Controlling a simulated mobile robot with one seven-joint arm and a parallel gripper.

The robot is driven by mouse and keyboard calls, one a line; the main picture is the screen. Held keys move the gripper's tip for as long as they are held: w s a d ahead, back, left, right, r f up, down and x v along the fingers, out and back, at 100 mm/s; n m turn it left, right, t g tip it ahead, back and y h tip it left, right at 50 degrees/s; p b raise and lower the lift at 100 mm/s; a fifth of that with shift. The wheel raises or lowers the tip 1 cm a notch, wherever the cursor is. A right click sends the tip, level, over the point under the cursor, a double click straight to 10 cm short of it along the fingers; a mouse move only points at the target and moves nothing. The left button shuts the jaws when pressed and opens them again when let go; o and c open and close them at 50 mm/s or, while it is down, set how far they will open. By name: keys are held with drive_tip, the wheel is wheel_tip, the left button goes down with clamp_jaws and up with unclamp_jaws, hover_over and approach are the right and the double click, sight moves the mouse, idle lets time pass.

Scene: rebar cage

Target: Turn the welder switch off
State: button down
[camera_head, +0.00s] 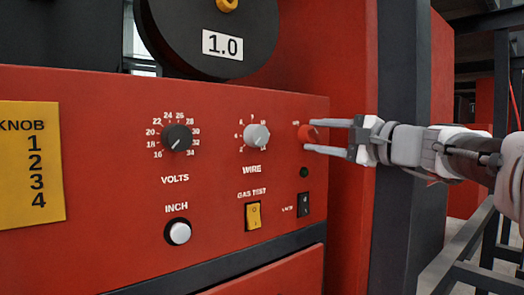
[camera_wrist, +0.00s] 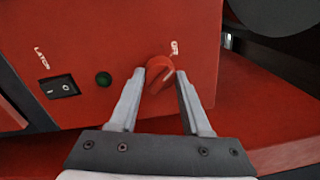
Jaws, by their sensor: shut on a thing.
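The red welder switch (camera_head: 306,133) is a rotary knob at the upper right of the red welder panel (camera_head: 110,110). In the wrist view the knob (camera_wrist: 159,75) has a raised grip lying at a slant, under a small white label that seems to read OFF (camera_wrist: 174,47). My gripper (camera_head: 312,136) reaches in from the right and is shut on the knob, one finger on each side. The fingers (camera_wrist: 160,80) partly hide its edges. A dark green lamp (camera_wrist: 103,79) beside the knob looks unlit; it also shows below the knob in the head view (camera_head: 304,172).
The VOLTS dial (camera_head: 177,138) and WIRE dial (camera_head: 256,136) are left of the knob. Lower are the INCH button (camera_head: 179,232), yellow GAS TEST switch (camera_head: 253,215) and black LATCH rocker (camera_head: 304,205). A dark post (camera_head: 398,80) stands behind my gripper; metal rails (camera_head: 465,250) are at lower right.

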drive_tip(key=shift+n+b, duration=0.3)
drive_tip(key=shift+n, duration=0.1)
drive_tip(key=shift+c, duration=1.8)
unclamp_jaws()
drive_tip(key=v, duration=1.7)
drive_tip(key=shift+s+p, duration=0.2)
drive_tip(key=shift+p, duration=0.15)
drive_tip(key=shift+d, duration=0.1)
